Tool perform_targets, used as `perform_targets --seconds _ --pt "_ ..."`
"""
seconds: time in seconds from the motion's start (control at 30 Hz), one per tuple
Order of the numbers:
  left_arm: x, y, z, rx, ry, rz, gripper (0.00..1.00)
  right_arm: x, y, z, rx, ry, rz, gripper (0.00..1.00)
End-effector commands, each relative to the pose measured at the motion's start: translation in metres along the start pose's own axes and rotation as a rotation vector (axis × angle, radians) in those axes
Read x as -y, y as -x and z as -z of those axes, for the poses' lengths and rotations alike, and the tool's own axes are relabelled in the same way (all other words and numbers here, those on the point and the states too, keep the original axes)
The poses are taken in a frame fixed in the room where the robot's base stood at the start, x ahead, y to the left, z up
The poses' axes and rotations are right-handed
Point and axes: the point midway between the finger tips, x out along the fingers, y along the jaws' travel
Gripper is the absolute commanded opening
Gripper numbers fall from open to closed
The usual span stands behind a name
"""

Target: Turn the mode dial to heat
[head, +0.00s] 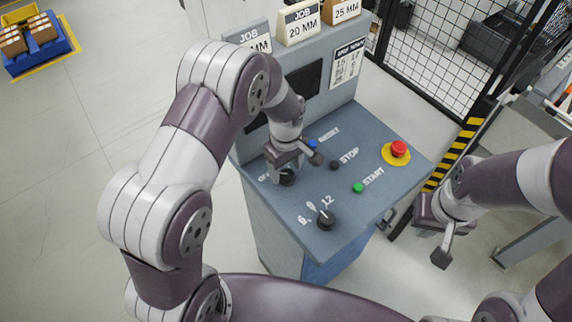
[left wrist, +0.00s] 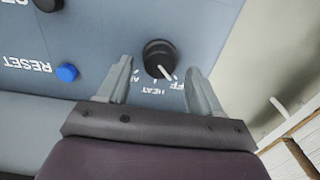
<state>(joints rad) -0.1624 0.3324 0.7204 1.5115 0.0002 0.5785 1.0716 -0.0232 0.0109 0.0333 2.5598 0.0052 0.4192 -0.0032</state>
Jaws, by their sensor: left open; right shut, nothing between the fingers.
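The mode dial (left wrist: 157,56) is a black round knob with a white pointer, set in the grey-blue panel. My left gripper (left wrist: 160,66) is open, with one finger on each side of the dial and gaps visible to both. In the head view my left gripper (head: 294,168) is over the dial (head: 288,178) and partly covers it. My right gripper (head: 441,257) is shut and empty, off the panel's right side.
Beside the dial are a 6-9-12 knob (head: 326,219), a blue RESET button (head: 311,144), a black STOP button (head: 334,165), a green START button (head: 358,188) and a red emergency button (head: 399,149). Job blocks (head: 298,22) stand on top. A mesh fence (head: 440,50) is behind.

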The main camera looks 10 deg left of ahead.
Motion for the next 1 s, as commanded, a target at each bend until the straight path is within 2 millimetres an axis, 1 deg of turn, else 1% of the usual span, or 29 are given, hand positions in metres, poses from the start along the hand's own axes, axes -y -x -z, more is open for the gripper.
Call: perform_targets --seconds 0.03,0.17,0.4,0.47,0.5,0.57,0.6,0.87,1.0 --pt "0.000 -0.005 0.000 0.001 0.000 0.002 0.65 0.000 0.004 0.000 0.000 0.000 0.000 0.00" --pt "0.000 -0.014 0.000 0.000 -0.001 -0.001 0.65 0.000 0.004 0.000 0.000 0.000 0.000 0.00" --pt "0.000 -0.016 0.000 -0.001 -0.001 -0.001 0.65 0.000 0.004 0.000 0.000 0.000 0.000 0.00" --pt "0.000 -0.016 0.000 -0.001 -0.001 -0.001 0.46 0.000 0.004 0.000 0.000 0.000 0.000 0.00" --pt "0.000 -0.016 0.000 -0.001 -0.001 -0.001 0.33 0.000 0.004 0.000 0.000 0.000 0.000 0.00" --pt "0.000 -0.016 0.000 -0.001 -0.001 -0.001 0.13 0.000 0.004 0.000 0.000 0.000 0.000 0.00" --pt "0.000 -0.016 0.000 -0.001 -0.001 -0.001 0.09 0.000 0.004 0.000 0.000 0.000 0.000 0.00" --pt "0.000 -0.015 0.000 0.000 -0.023 -0.001 0.09 0.000 0.004 0.000 0.000 0.000 0.000 0.00" --pt "0.000 -0.015 0.000 0.000 -0.081 -0.001 0.09 0.000 0.003 0.000 0.000 0.000 0.000 0.00"
